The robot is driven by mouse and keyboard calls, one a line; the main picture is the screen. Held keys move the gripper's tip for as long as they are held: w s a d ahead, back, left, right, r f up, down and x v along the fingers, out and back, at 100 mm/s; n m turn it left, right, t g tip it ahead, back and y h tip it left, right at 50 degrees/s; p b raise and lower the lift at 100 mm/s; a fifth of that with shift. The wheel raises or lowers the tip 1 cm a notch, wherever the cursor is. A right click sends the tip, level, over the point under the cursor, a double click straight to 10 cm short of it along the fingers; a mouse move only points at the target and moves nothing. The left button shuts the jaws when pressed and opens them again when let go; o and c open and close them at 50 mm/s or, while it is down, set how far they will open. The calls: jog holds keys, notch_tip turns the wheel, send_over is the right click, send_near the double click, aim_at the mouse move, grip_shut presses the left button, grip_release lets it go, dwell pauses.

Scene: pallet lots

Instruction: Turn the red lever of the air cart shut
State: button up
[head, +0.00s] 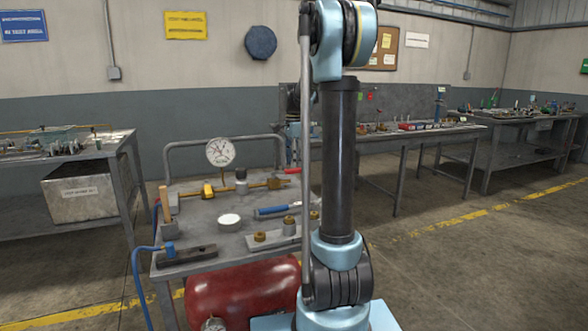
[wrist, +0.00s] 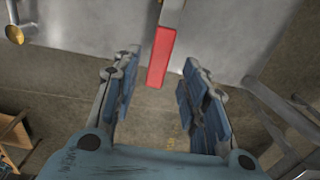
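The air cart (head: 185,190) stands left of centre in the head view, with a gauge and a brass pipe line on its grey top. The red lever (head: 293,171) shows at the right end of the pipe, partly hidden behind my arm. In the wrist view the red lever (wrist: 161,57) points from the cart's edge toward my palm. My gripper (wrist: 160,60) is open, with the lever's red end between its two fingers and a gap on both sides. The head view does not show the fingers clearly.
On the cart top are a round gauge (head: 220,152), a yellow valve handle (head: 208,190), a white disc (head: 229,220) and a blue-handled tool (head: 275,210). A red tank (head: 243,292) sits below. A workbench (head: 430,137) stands behind right; open floor lies at the right.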

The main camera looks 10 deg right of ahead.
aim_at(294, 169)
jog(key=shift+f, duration=1.65)
jog(key=shift+c, duration=0.6)
grip_shut()
